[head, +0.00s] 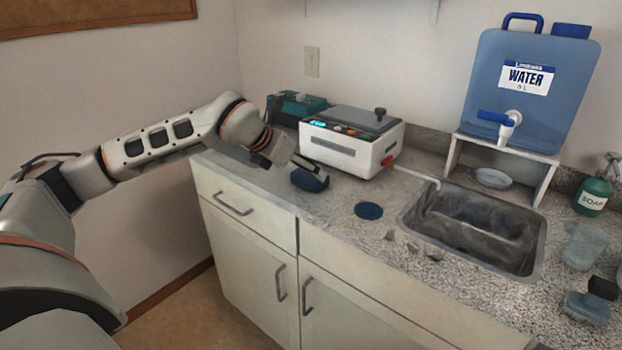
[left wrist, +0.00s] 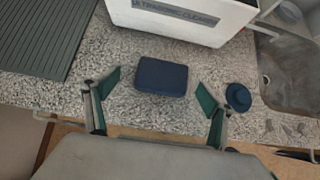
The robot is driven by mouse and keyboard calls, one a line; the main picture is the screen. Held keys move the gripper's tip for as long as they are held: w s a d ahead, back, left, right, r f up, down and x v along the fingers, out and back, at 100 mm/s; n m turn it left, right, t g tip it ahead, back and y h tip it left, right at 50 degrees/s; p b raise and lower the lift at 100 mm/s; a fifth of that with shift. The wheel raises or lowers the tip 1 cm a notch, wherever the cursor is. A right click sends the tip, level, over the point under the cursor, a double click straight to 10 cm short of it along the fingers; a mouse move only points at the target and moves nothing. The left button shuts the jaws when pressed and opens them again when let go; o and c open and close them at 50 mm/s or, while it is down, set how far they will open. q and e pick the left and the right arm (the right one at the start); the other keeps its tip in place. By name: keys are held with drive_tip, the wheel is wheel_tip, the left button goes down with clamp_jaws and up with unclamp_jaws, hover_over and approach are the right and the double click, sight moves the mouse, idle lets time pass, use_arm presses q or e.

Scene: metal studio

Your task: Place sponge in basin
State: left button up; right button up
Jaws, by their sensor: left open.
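The dark blue sponge (head: 310,181) lies on the speckled counter in front of the white cleaner box. In the left wrist view the sponge (left wrist: 162,77) is a rounded block, lying ahead of and between the spread fingers. My left gripper (head: 298,166) is open and empty, close to the sponge; its fingers (left wrist: 159,82) show a gap on both sides of it. The basin (head: 475,232) is a grey metal sink set in the counter at the right; its edge also shows in the left wrist view (left wrist: 290,75). My right gripper is not in view.
The white cleaner box (head: 345,150) stands behind the sponge. A dark blue disc (head: 369,211) lies between sponge and basin. A blue water container (head: 530,95) on a stand is behind the basin; a soap bottle (head: 594,194) is at its right. A ribbed mat (left wrist: 45,38) is left.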

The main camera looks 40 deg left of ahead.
use_arm(q)
drive_tip(key=x, duration=0.4)
drive_tip(key=shift+w+d+f, duration=0.15)
drive_tip(key=shift+d+f, duration=0.15)
drive_tip(key=shift+d, duration=0.05)
drive_tip(key=c, duration=1)
